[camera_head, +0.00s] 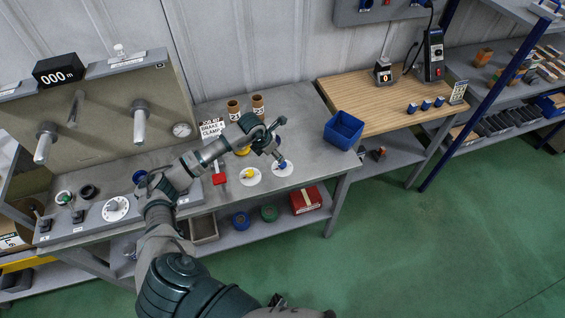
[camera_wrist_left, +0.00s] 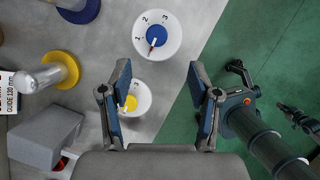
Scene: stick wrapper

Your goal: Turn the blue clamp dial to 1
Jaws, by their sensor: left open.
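The blue clamp dial (camera_head: 282,168) is a blue knob on a round white plate at the bench's front right. In the left wrist view the blue dial (camera_wrist_left: 157,35) shows marks 1, 2 and 3; its red-and-white pointer slants toward the lower left, below the 1, and its exact reading is unclear. My left gripper (camera_head: 274,147) is above and just left of the blue dial in the head view. In the left wrist view my left gripper (camera_wrist_left: 160,100) has its fingers apart with nothing between them. Dark parts of mine at the head view's bottom edge do not show the right fingers clearly.
A yellow dial (camera_head: 250,175) sits left of the blue one; it also shows beside the left finger in the wrist view (camera_wrist_left: 130,102). A blue bin (camera_head: 343,130) stands to the right. The bench's front edge (camera_head: 310,180) is close.

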